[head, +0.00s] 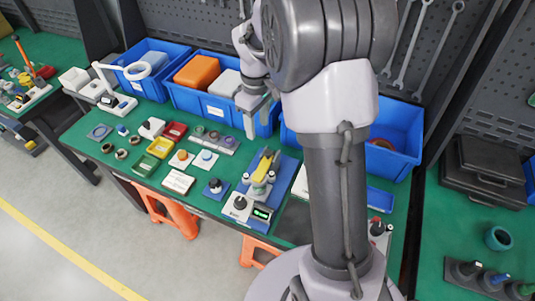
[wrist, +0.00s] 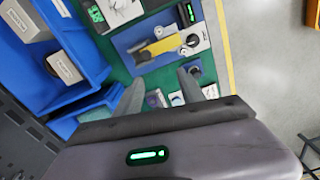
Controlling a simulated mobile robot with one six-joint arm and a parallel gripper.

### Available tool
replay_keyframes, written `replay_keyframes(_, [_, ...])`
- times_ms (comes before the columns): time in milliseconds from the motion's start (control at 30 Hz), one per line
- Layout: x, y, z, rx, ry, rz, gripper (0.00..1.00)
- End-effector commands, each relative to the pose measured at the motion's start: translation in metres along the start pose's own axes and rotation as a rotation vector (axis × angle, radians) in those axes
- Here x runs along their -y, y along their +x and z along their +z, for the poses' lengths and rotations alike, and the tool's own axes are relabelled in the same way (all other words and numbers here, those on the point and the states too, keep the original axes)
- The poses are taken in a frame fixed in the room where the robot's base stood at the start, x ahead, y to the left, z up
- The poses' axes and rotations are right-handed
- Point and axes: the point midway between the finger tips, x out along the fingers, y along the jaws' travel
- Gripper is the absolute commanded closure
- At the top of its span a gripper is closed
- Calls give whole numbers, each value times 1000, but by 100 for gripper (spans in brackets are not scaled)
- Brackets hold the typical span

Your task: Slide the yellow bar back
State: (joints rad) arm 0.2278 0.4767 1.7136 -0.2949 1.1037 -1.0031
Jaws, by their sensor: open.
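The yellow bar (head: 263,167) lies on a small device fixed to a blue plate (head: 285,180) on the green bench. In the wrist view the yellow bar (wrist: 157,48) runs slantwise across the blue plate (wrist: 124,39), in front of my fingertips. A dark knob (wrist: 193,40) sits beside the bar's right end. My gripper (head: 258,115) hangs above and behind the bar in the head view.
A green-lit display (head: 262,212) stands at the plate's front edge. Small parts and trays, including a yellow tray (head: 146,165), lie to the left. Blue bins (head: 205,92) line the back of the bench. A pegboard with wrenches rises behind.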

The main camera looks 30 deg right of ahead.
Motion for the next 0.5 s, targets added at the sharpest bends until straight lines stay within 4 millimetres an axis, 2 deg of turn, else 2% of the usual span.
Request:
replay_keyframes(33, [-13,-8,4,-1,185,3,53])
replay_keyframes(100, [-24,-24,9,3,415,2,53])
replay_keyframes(167, [-30,-32,12,6,536,1,53])
replay_keyframes(233, [-32,-31,14,9,596,0,53])
replay_keyframes(367, [-31,-4,15,13,602,-2,53])
replay_keyframes(500, [-30,41,16,14,600,-2,53])
